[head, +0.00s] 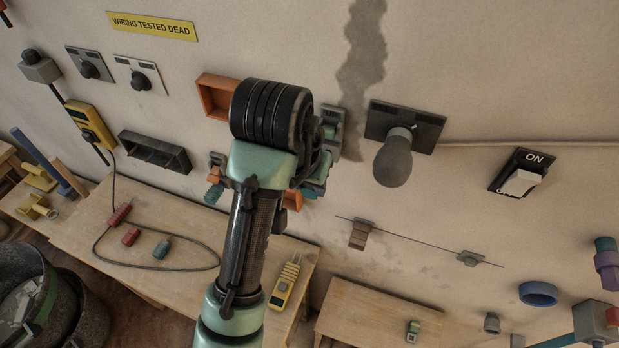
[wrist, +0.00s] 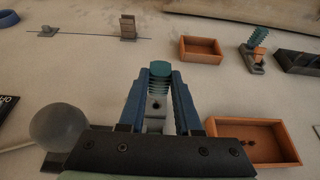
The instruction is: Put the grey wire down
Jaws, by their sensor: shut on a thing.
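My gripper (wrist: 159,92) points at the wall, its two blue fingers closed around a ribbed grey piece with a teal end (wrist: 160,70). I cannot tell whether this piece is the grey wire or part of it. A pale grey block with a dark hole (wrist: 155,108) shows between the fingers below it. In the head view my arm hides most of the jaws and what they hold. A thin dark grey cord (head: 165,268) loops on the wooden table, running from the yellow meter (head: 90,122) on the wall.
Orange trays (wrist: 252,160) (wrist: 200,60) and a black divided tray (head: 155,153) are on the wall around my gripper. A round-knobbed lever (head: 394,163) stands out beside it. A wooden table (head: 190,225) below holds small red and teal pieces and a yellow tool (head: 285,285).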

